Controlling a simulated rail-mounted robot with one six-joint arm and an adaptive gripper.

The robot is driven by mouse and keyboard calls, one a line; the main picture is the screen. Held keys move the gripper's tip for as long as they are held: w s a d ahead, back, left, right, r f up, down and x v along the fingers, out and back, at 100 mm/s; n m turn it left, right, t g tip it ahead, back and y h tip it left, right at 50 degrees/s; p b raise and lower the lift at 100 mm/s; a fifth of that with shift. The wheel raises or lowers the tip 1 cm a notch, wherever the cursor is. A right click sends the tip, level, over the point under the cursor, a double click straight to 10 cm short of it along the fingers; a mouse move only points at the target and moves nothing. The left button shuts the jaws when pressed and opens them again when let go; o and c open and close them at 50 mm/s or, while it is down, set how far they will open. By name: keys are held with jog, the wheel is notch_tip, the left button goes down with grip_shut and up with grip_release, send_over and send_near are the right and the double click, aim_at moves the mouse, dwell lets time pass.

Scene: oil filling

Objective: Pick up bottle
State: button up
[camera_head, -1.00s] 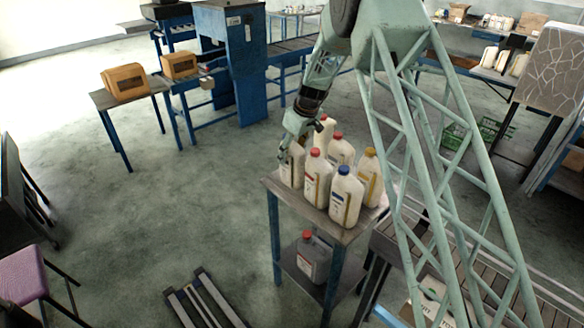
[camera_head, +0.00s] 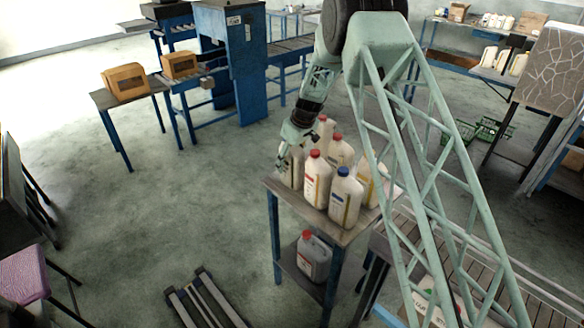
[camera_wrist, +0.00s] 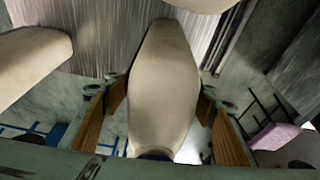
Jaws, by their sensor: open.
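Several cream bottles with coloured caps stand on a small blue-legged table (camera_head: 333,230). They include a red-capped bottle (camera_head: 317,182) and a blue-capped bottle (camera_head: 346,198) in front, with another red-capped bottle (camera_head: 339,152) behind. My gripper (camera_head: 283,168) is at the left end of the group, by the leftmost bottle (camera_head: 296,172), which it partly hides. In the wrist view, that bottle (camera_wrist: 163,85) lies between my two open fingers (camera_wrist: 163,115), with narrow gaps at its sides. Its cap end is at the bottom of the picture, mostly cut off by the gripper.
Neighbouring bottles stand close, one at the wrist view's left edge (camera_wrist: 28,62). A grey jug (camera_head: 313,258) is on the lower shelf. A roller conveyor (camera_head: 485,265) runs at the right. The floor left of the table is open.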

jog(key=shift+w+a+f, duration=0.1)
jog(key=shift+f, duration=0.3)
dwell(0.3)
jog(key=c, duration=1.5)
jog(key=shift+r, duration=0.2)
jog(key=shift+r+b, duration=0.85)
jog(key=shift+r, duration=4)
jog(key=shift+w, duration=0.1)
